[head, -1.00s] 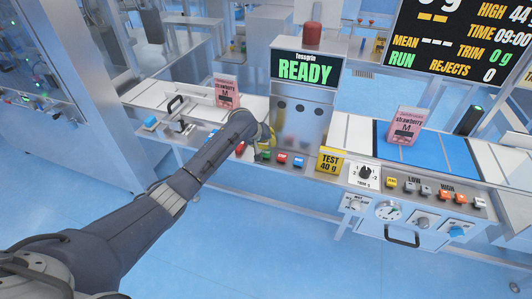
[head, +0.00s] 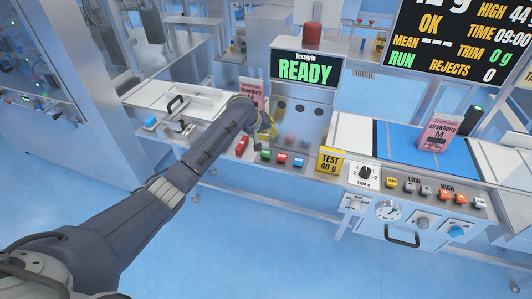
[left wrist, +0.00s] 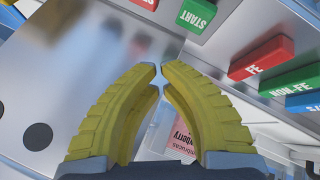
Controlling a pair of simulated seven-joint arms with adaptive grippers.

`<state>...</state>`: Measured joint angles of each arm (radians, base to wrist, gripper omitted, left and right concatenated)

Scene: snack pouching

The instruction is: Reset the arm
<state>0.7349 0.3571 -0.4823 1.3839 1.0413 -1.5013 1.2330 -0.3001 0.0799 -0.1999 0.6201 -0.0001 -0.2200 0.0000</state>
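My left gripper (head: 268,128) is at the front of the metal cabinet under the READY screen, mostly hidden behind my left wrist. In the left wrist view its yellow fingers (left wrist: 162,76) curve in until the tips almost meet, with nothing between them. The fingers point toward the metal panel. A green START button (left wrist: 196,14) is up and right of the tips, apart from them. A red FE button (left wrist: 261,58) and a green NON-FE button (left wrist: 292,80) are at the right. My right gripper is not in view.
A pink strawberry pouch (head: 252,92) stands on the conveyor, partly behind my left arm. Another pouch (head: 440,132) stands on the blue belt (head: 400,145). A yellow TEST 40 g block (head: 330,160) is right of the cabinet (head: 300,115). The floor in front is clear.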

